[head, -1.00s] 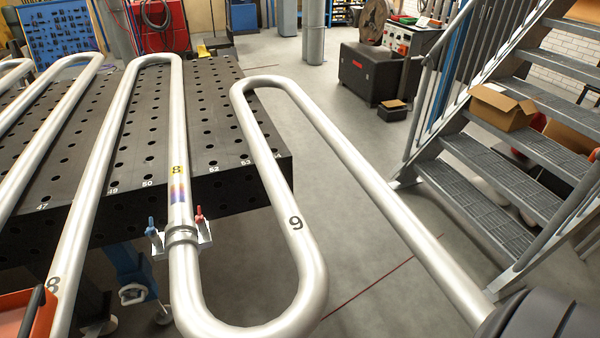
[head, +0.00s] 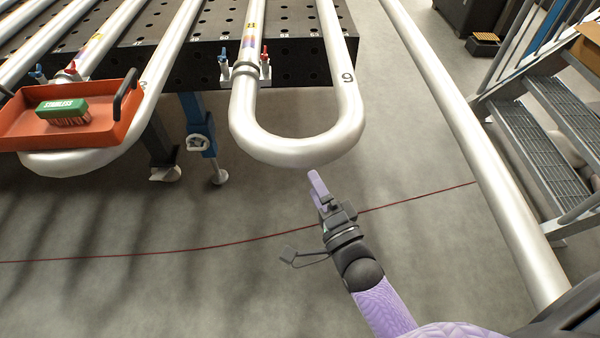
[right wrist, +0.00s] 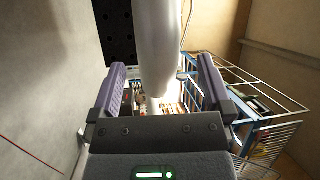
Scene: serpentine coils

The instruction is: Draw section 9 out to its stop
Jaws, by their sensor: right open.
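Section 9 is a silver tube marked "9" whose U-bend (head: 297,151) hangs out past the front edge of the black perforated table (head: 205,62). Its left leg passes a clamp (head: 248,72) with a blue and a red handle at the table edge. My right gripper (head: 316,186) is just below the bend's right part, fingers pointing up toward it, apart from it in the head view. In the right wrist view the gripper (right wrist: 162,90) is open, with a bright tube (right wrist: 157,45) showing in the gap or beyond it; I cannot tell which. My left gripper is not in view.
An orange tray (head: 105,128) with a green brush (head: 63,110) sits over the tubes at left. A long silver tube (head: 480,160) slants down on the right, beside metal stairs (head: 560,105). The grey floor in front is clear except for a red line (head: 240,240).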

